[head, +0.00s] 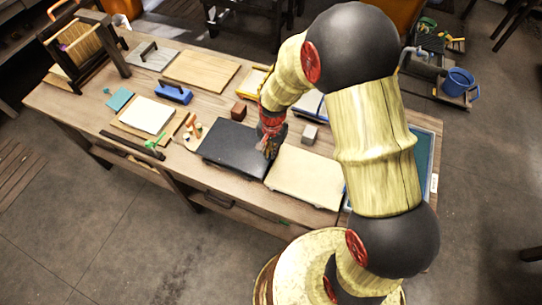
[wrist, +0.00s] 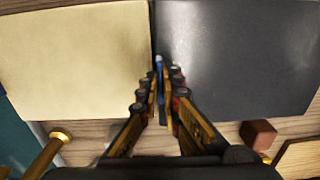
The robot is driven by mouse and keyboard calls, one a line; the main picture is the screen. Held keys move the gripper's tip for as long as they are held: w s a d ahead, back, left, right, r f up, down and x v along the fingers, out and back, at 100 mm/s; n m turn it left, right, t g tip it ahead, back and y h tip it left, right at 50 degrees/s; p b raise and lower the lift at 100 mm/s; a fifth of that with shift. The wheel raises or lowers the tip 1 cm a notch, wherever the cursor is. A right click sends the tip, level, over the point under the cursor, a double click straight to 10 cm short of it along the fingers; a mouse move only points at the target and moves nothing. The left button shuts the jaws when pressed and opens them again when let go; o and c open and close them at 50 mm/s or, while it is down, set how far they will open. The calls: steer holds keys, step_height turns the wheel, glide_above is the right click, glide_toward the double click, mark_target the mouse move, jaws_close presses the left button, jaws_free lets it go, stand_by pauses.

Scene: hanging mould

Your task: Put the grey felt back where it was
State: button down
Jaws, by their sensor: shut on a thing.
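The grey felt (head: 232,143) is a dark grey, nearly black sheet at the middle of the bench. It also fills the right of the wrist view (wrist: 235,55). My gripper (head: 269,148) points down at its right edge in the head view, beside a cream sheet (head: 305,177). In the wrist view my gripper (wrist: 161,72) has its fingers close together at the seam between the two sheets, shut on the felt's edge. A thin blue sliver shows between the fingertips. The exact grip is hidden by the fingers, and I cannot tell whether the felt is lifted.
A reddish-brown block (head: 239,111) and a grey block (head: 309,134) stand behind the sheets. A teal tray (head: 423,150) lies right, partly behind my arm.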

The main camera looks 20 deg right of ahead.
steer(key=shift+f, duration=1)
steer(key=shift+f+b, duration=0.3)
steer(key=c, duration=2)
jaws_free()
steer(key=shift+r, duration=0.1)
steer(key=s+d+r+n+t+p, duration=0.1)
steer(key=s+r+n, duration=0.15)
steer(key=r, duration=1.15)
steer(key=s+d+r+n+t+p, duration=0.15)
steer(key=s+r, duration=0.25)
steer(key=r, duration=1.1)
steer(key=s+d+r+n+t, duration=0.1)
steer(key=s+r, duration=0.3)
steer(key=s, duration=0.2)
steer(key=s+d+r+n+t, duration=0.1)
steer(key=s+r+n+t, duration=0.1)
steer(key=s+r, duration=0.3)
steer(key=shift+s+d+n, duration=0.25)
steer(key=shift+s+n, duration=0.05)
steer(key=shift+s, duration=0.95)
